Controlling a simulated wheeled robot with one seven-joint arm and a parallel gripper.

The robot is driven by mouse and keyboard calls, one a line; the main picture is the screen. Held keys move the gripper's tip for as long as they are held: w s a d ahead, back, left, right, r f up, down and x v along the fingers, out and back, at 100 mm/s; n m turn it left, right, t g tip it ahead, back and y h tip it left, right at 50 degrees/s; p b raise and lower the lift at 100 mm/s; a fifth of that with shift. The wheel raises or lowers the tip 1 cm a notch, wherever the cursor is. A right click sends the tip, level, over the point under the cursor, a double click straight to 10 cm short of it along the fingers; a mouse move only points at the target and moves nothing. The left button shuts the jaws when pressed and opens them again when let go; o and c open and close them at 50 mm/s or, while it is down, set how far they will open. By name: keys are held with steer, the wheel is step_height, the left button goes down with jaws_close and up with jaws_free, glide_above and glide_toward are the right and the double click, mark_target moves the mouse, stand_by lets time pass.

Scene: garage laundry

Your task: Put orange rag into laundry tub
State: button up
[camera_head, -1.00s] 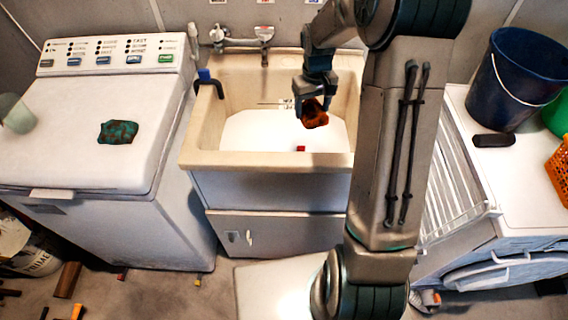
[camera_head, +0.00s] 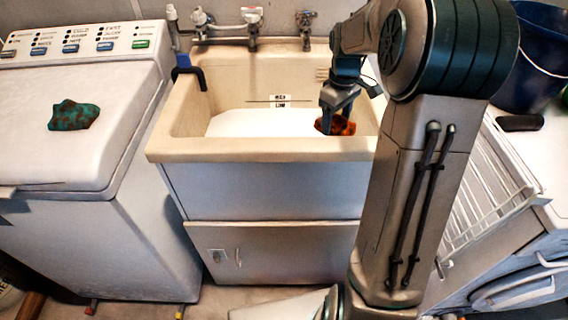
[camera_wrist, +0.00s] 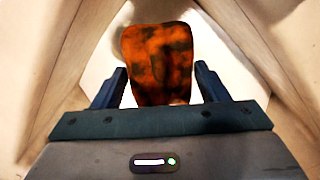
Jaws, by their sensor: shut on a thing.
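The orange rag (camera_head: 342,126), with dark stains, is between the fingers of my gripper (camera_head: 334,118). In the wrist view the rag (camera_wrist: 158,62) bulges between the two dark fingers of the gripper (camera_wrist: 158,90), which is shut on it. The laundry tub (camera_head: 255,149) is a beige basin with a white bottom on a grey cabinet. My gripper is inside the tub's outline, toward its right side, with the tub's walls around the rag. The rag's lower side is hidden, so I cannot tell whether it touches the bottom.
A washing machine (camera_head: 85,150) on the left bears a dark green and brown rag (camera_head: 74,115). Taps (camera_head: 252,25) stand behind the tub. A dark blue bucket (camera_head: 540,50) and a black object (camera_head: 520,122) are at the right, beyond a white slatted rack (camera_head: 480,190).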

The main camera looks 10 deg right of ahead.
step_height(320, 180, down, 18)
steer(key=b, duration=0.3)
steer(key=shift+f, duration=0.15)
steer(key=o, duration=1)
steer(key=shift+c, duration=0.2)
step_height(320, 180, up, 12)
steer(key=p, duration=0.2)
steer(key=shift+r, duration=0.2)
